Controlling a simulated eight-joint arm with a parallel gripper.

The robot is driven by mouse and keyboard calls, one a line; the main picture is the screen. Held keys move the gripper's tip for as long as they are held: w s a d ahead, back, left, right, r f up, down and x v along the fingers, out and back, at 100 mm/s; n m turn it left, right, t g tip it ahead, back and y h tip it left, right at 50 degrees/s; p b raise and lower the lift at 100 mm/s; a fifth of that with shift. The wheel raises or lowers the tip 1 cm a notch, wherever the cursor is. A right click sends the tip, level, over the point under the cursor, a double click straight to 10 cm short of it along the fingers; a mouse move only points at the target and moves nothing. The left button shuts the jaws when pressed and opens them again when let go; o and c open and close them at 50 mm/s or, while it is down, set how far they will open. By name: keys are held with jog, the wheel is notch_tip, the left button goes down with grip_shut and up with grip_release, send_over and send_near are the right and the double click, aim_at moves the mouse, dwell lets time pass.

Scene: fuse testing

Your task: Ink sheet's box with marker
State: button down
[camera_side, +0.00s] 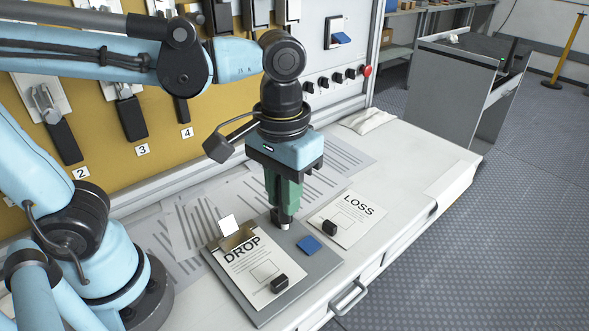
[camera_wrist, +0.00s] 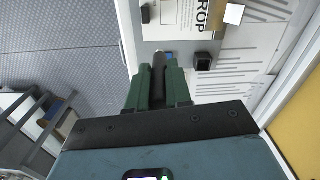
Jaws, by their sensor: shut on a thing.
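My gripper (camera_side: 284,208) has green fingers and points down over the grey board (camera_side: 323,268). It is shut on a dark marker (camera_wrist: 158,75); a pale tip shows below the fingers in the side view. The tip seems to be above the board, but the gap is unclear. The DROP sheet (camera_side: 236,262) lies on the board with an outlined box (camera_side: 265,270), which looks empty. The LOSS sheet (camera_side: 366,225) lies on the bench to the right, with its own outlined box partly covered. In the wrist view, the DROP sheet (camera_wrist: 190,13) is at the top.
Black blocks sit on the DROP sheet (camera_side: 281,284) and LOSS sheet (camera_side: 330,228). A blue pad (camera_side: 308,246) lies on the board. A black open-topped holder (camera_wrist: 203,61) stands beside the fingers. A clip with a white card (camera_side: 227,224) rises at the board's back. Switch panel behind.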

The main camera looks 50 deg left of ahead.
jog(key=shift+w+a+f, duration=0.15)
jog(key=shift+w+f, duration=0.95)
jog(key=shift+f, duration=0.5)
jog(key=shift+w+a+f, duration=0.15)
jog(key=shift+w+f, duration=0.95)
jog(key=shift+f, duration=0.45)
jog(key=shift+w+a+f, duration=0.15)
jog(key=shift+w+f, duration=0.95)
jog(key=shift+f, duration=0.5)
jog(key=shift+f, duration=0.6)
jog(key=shift+r, duration=0.1)
notch_tip(320, 180, up, 7)
